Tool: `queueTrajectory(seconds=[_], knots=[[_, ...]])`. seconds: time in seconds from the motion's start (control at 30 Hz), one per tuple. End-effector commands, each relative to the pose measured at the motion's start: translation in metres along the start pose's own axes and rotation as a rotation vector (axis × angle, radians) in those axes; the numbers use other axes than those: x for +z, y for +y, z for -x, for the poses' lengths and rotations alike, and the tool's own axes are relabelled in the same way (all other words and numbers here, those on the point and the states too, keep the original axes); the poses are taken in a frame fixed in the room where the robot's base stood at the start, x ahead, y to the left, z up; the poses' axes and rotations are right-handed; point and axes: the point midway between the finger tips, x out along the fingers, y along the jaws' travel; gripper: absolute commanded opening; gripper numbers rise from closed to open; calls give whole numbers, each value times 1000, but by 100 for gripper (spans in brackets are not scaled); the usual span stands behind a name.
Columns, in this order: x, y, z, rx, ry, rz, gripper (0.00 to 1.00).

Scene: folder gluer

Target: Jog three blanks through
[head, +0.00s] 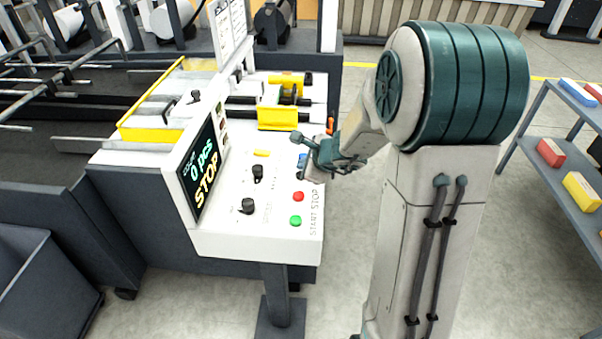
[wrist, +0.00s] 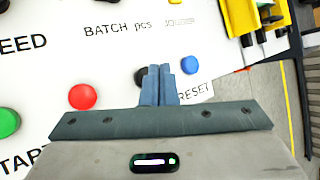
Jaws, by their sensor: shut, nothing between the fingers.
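The white control panel (head: 225,235) stands on a post, its screen (head: 202,172) reading 0 pcs and STOP. A red button (head: 298,196) and a green button (head: 296,221) are at its right edge, beside the START STOP lettering. They also show in the wrist view, red (wrist: 83,97) and green (wrist: 8,122). My gripper (head: 318,155) is over the panel's upper right part. In the wrist view my fingers (wrist: 157,72) are together and empty, beside a blue button (wrist: 190,66). They partly cover a black button (wrist: 140,76). I cannot tell whether they touch anything. I make out no blanks.
Two black knobs (head: 248,206) are on the panel. Behind it is the machine bed with yellow guides (head: 280,117). A dark bin (head: 45,285) stands at lower left. A shelf (head: 565,190) with coloured boxes is at right. The floor between panel and shelf is partly hidden by my arm.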

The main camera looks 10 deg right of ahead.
Motion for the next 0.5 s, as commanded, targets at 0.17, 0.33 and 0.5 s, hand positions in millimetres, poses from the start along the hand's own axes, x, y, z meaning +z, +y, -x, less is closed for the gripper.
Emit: queueTrajectory(seconds=[0.17, 0.33, 0.5], knots=[[0, 0, 0, 0, 0, 0, 0], [-2, 2, -2, 0, 0, 0, 0], [-4, 4, -6, 0, 0, 2, 0]])
